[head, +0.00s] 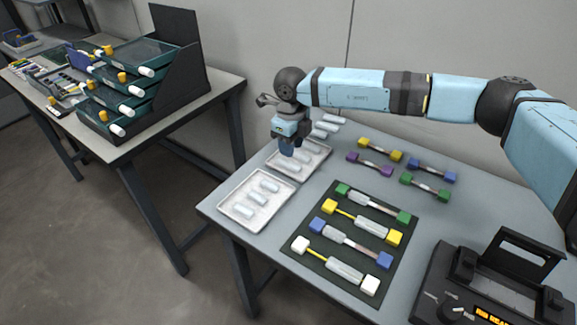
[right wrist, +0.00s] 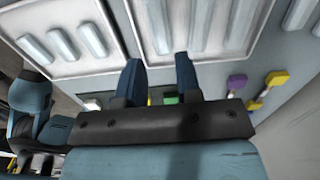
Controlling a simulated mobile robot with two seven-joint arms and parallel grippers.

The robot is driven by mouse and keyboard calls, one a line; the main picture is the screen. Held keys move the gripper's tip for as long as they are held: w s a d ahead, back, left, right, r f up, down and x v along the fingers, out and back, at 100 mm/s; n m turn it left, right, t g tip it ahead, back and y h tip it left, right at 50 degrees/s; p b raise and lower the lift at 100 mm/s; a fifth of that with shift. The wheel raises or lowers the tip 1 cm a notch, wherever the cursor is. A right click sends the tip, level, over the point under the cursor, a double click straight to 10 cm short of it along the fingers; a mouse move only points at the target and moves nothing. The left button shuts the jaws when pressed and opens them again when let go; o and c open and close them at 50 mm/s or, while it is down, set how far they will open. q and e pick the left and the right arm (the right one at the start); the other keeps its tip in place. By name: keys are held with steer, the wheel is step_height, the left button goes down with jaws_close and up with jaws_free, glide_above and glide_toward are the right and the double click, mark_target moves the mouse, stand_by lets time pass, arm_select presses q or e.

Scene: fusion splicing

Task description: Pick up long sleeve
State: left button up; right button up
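Pale, rod-like sleeves lie in shallow white trays on the grey table. The front tray (head: 226,208) holds several sleeves (head: 257,199), and the middle tray (head: 325,150) holds sleeves (head: 294,166) too. More sleeves (head: 334,118) lie behind, partly hidden by my arm. I cannot tell for sure which are the long ones. My right gripper (head: 287,151) points down above the middle tray. In the right wrist view its fingers (right wrist: 158,78) are apart with nothing between them, and sleeves (right wrist: 155,30) lie beyond them. My left gripper is not in view.
A dark mat (head: 375,222) with several colour-ended splice pieces lies right of the trays. More pieces, such as a purple-ended one (head: 369,164), lie behind it. A black splicer (head: 490,285) stands front right. A second table with a drawer rack (head: 150,80) stands at left.

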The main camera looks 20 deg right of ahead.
mark_target(291, 163)
steer(key=shift+w+f+b, duration=0.15)
steer(key=shift+f+b, duration=0.3)
steer(key=shift+f, duration=2.5)
steer(key=c, duration=0.6)
